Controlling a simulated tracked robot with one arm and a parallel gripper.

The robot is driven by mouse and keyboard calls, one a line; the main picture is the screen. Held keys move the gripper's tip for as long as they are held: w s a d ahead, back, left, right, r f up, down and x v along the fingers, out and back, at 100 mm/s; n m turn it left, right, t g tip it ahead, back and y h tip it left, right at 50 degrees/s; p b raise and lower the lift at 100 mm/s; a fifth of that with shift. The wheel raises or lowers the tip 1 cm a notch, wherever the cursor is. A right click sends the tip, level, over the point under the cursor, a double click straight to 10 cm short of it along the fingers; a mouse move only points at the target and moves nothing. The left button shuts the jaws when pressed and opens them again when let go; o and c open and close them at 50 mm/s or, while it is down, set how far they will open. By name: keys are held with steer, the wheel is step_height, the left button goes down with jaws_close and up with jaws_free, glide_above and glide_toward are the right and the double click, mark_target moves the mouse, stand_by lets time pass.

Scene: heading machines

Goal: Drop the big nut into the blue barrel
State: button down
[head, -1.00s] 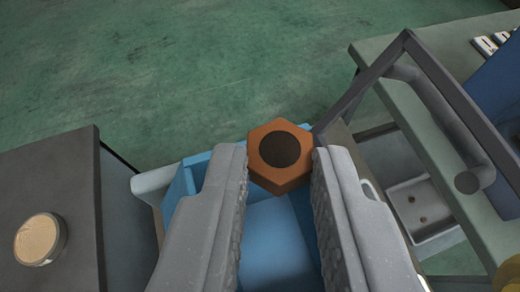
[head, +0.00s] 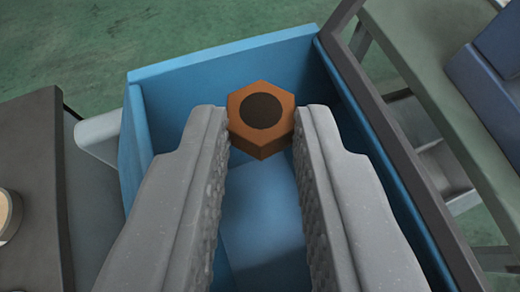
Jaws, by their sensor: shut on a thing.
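The big nut (head: 262,142) is an orange-brown hexagon with a dark round centre. My gripper (head: 262,135) is shut on it, with the nut between the two grey fingertips. A blue open-topped container (head: 225,60) with straight walls lies below and around the fingers in the head view. The nut appears over its opening, near the far wall. How high the nut is above the container floor I cannot tell. My fingers hide much of the container's side walls and near part. No round blue barrel is in view.
A dark-topped cabinet (head: 30,190) stands at the left, with a round tin (head: 8,215) on it. A dark frame bar (head: 405,160) runs along the container's right side. A greenish table (head: 425,60) with a dark blue box (head: 490,80) is at the right. Green floor lies beyond.

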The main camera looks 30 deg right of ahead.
steer(key=shift+f, duration=0.4)
steer(key=c, duration=1.2)
jaws_free()
steer(key=b+v, duration=0.2)
steer(key=v, duration=1.1)
steer(key=shift+s+a, duration=0.25)
steer(key=shift+r, duration=0.1)
